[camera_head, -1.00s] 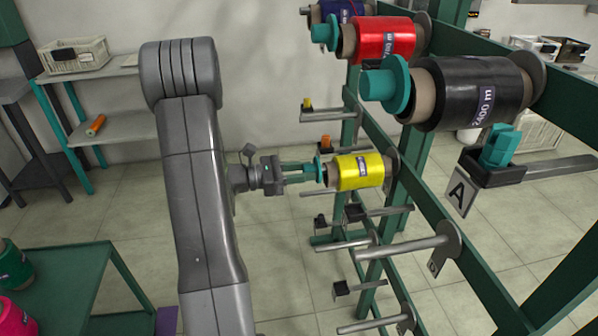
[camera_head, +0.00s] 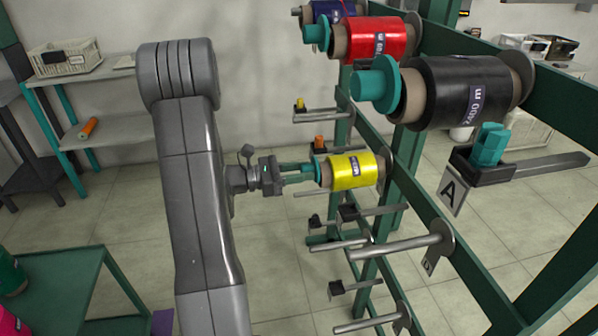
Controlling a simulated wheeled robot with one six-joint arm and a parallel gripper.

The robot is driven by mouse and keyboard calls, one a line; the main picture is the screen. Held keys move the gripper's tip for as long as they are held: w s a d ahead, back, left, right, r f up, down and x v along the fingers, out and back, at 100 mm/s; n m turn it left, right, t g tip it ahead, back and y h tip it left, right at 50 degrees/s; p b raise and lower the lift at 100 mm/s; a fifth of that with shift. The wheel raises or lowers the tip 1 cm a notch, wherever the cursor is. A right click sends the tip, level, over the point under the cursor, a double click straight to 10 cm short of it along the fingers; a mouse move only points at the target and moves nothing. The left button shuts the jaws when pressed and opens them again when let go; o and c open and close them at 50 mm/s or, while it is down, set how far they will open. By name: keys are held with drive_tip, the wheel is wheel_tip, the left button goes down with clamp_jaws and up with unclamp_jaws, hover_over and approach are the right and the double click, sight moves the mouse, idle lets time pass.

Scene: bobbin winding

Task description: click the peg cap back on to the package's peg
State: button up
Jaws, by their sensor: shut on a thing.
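A yellow package (camera_head: 352,172) with a dark label sits on a peg of the green rack, its outer end facing left toward my gripper. A teal peg cap (camera_head: 318,169) is at that outer end of the yellow package. My gripper (camera_head: 304,171) is shut on the cap, in line with the package. The cap's flange appears against or very close to the core's end; I cannot tell whether it is seated. The peg's tip is hidden by the cap and package.
A black package (camera_head: 455,92) and a red package (camera_head: 372,40), each with a teal cap, hang on pegs above. Bare pegs (camera_head: 395,247) stick out below. A teal piece (camera_head: 490,146) sits in a black holder at right. A green table (camera_head: 70,275) stands lower left.

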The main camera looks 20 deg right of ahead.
drive_tip(key=o, duration=1.2)
drive_tip(key=v, duration=1.4)
drive_tip(key=shift+s, duration=0.1)
drive_tip(key=shift+d, duration=0.1)
